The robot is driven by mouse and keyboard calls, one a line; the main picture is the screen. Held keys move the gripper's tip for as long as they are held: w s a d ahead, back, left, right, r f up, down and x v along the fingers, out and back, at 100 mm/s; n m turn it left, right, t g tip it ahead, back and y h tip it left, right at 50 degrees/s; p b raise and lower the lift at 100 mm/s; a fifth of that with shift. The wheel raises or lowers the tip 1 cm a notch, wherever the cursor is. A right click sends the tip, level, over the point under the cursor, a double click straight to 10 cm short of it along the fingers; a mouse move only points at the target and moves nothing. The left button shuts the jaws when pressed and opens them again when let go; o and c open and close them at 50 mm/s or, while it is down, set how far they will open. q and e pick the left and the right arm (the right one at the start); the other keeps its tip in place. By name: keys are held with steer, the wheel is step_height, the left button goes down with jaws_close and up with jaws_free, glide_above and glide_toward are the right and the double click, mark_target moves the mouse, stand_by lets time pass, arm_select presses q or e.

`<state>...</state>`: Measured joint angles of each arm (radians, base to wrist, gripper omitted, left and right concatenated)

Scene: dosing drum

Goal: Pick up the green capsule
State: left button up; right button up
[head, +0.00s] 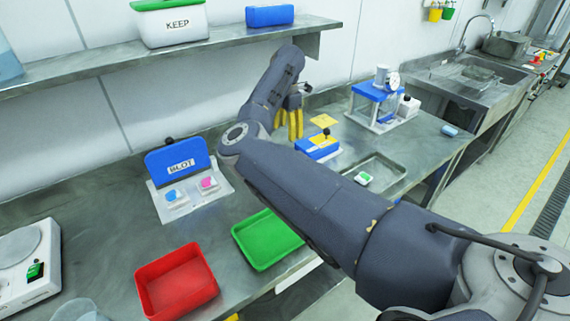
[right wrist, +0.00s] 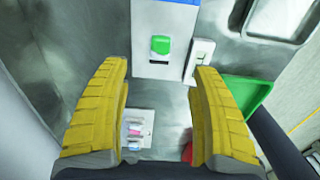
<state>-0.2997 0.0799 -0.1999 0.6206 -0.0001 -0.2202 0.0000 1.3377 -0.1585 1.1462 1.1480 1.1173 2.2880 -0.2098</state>
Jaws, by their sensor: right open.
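In the right wrist view a small green piece (right wrist: 160,45), which looks like the green capsule, lies on a white plate (right wrist: 152,70) in front of a blue block. It shows beyond and between my right fingertips, apart from both. My arm seems to hide it in the head view. Another small green-and-white piece (head: 363,178) lies in the metal tray (head: 386,166). My right gripper (head: 289,124) is open and empty over the bench; it also shows in the right wrist view (right wrist: 162,75). My left gripper is not in view.
The blue device (head: 316,149) stands right of my right gripper. The BLOT station (head: 177,159) holds pieces with blue and pink. A red tray (head: 172,282) and a green tray (head: 266,239) lie in front. A shelf (head: 100,70) overhangs the back.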

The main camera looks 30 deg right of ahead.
step_height(320, 180, down, 14)
steer(key=shift+s+r, duration=0.1)
steer(key=shift+r, duration=0.15)
stand_by(0.6)
steer(key=c, duration=1)
